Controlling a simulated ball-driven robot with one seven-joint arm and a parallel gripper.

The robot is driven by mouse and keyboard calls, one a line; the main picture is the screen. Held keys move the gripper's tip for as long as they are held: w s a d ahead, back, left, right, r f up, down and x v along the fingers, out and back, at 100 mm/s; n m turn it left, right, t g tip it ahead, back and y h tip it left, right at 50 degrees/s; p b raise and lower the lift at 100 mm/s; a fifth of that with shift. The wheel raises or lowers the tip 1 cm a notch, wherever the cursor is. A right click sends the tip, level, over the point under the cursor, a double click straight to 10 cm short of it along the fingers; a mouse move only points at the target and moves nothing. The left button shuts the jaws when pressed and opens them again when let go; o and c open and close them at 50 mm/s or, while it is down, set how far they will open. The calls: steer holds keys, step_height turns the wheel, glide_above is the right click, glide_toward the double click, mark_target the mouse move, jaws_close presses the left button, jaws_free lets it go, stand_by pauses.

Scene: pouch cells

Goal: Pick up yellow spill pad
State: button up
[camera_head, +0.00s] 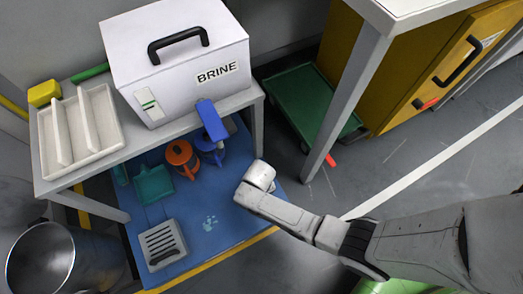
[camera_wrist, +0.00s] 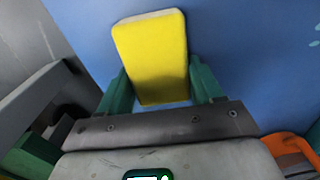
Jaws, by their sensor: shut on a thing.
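The yellow spill pad (camera_wrist: 150,52) is a flat yellow block with a paler top edge. It shows in the wrist view between the two green fingers of my gripper (camera_wrist: 162,90). My gripper is shut on its near part, and the far part sticks out past the fingers. Blue floor mat shows behind the pad. In the head view my arm reaches in from the right, and I cannot make out the fingers or the held pad there.
A bench bears a white BRINE box (camera_head: 180,60), a divided white tray (camera_head: 78,130) and another yellow block (camera_head: 44,93). Below, on the blue mat (camera_head: 225,232), are an orange jug (camera_head: 180,154), a blue jug (camera_head: 208,150), a teal dustpan (camera_head: 153,185) and a grey slatted item (camera_head: 161,245).

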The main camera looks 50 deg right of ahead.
steer(key=shift+r, duration=0.15)
steer(key=shift+r+p, duration=0.25)
steer(key=shift+p, duration=0.05)
steer(key=r, duration=0.1)
steer(key=r+p, duration=0.2)
steer(key=shift+s+r, duration=0.2)
steer(key=shift+s, duration=0.05)
steer(key=s+r+p, duration=0.2)
steer(key=s+a+r+p, duration=0.1)
steer(key=s+r+p, duration=0.1)
steer(key=r, duration=0.1)
steer(key=shift+a+p, duration=0.15)
steer(key=shift+p, duration=0.2)
steer(key=s+a+r+p, duration=0.1)
steer(key=s, duration=0.2)
steer(key=s+a+r+p, duration=0.1)
steer(key=s, duration=0.2)
steer(key=s+a+r+p, duration=0.1)
steer(key=s, duration=0.1)
steer(key=shift+s+r+p, duration=0.4)
